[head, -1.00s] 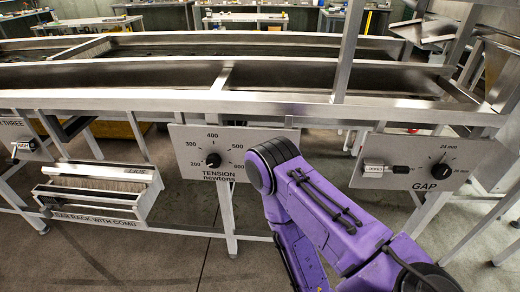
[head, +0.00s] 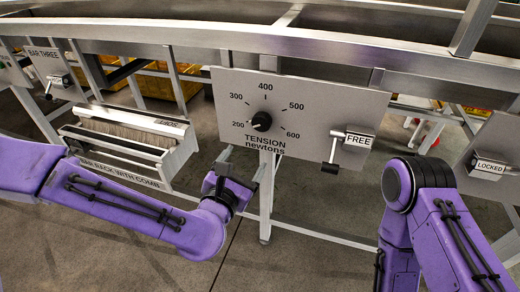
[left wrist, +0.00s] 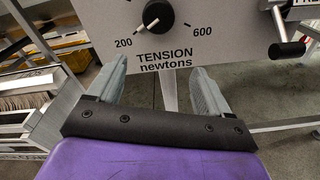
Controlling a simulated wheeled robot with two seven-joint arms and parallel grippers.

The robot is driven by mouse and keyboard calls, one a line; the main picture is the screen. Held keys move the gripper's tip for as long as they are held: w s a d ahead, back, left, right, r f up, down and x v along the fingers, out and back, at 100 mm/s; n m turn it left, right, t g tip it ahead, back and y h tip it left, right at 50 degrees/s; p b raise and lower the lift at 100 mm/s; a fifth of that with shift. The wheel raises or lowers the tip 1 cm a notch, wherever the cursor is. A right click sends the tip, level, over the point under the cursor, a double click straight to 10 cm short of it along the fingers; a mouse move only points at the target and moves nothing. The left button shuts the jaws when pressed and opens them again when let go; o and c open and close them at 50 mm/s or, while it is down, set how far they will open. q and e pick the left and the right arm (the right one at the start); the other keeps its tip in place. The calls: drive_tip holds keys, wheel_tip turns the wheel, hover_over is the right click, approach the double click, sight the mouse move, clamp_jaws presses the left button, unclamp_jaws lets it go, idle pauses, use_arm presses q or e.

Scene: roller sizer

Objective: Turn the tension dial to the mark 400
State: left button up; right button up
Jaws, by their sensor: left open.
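The tension dial (head: 261,121) is a black round knob on a grey panel (head: 350,100) marked 200 to 600 newtons. Its white pointer mark is turned to the lower left, close to 200; the 400 mark is at the top. The knob also shows at the top of the left wrist view (left wrist: 158,15). My left gripper (head: 240,168) is open and empty, below the dial and apart from it. In the left wrist view its two grey fingers (left wrist: 160,70) are spread below the TENSION label. My right arm is at the right; its gripper does not show.
A lever (head: 331,155) with a black tip hangs down beside the FREE label (head: 359,139), right of the dial. A bar rack with comb (head: 120,145) stands at the left. A steel frame leg (head: 266,195) is below the panel. A LOCKED label (head: 488,166) is at the far right.

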sight(261, 124)
use_arm(q)
drive_tip(key=shift+n+t, duration=0.5)
drive_tip(key=shift+n, duration=0.3)
drive_tip(key=w+d+r, duration=0.1)
drive_tip(key=w, duration=0.2)
drive_tip(key=w+d+r, duration=0.1)
drive_tip(key=w, duration=0.2)
drive_tip(key=w+d+r, duration=0.1)
drive_tip(key=w, duration=0.3)
drive_tip(key=shift+w+d, duration=0.1)
drive_tip(key=shift+d, duration=0.25)
drive_tip(key=c, duration=1)
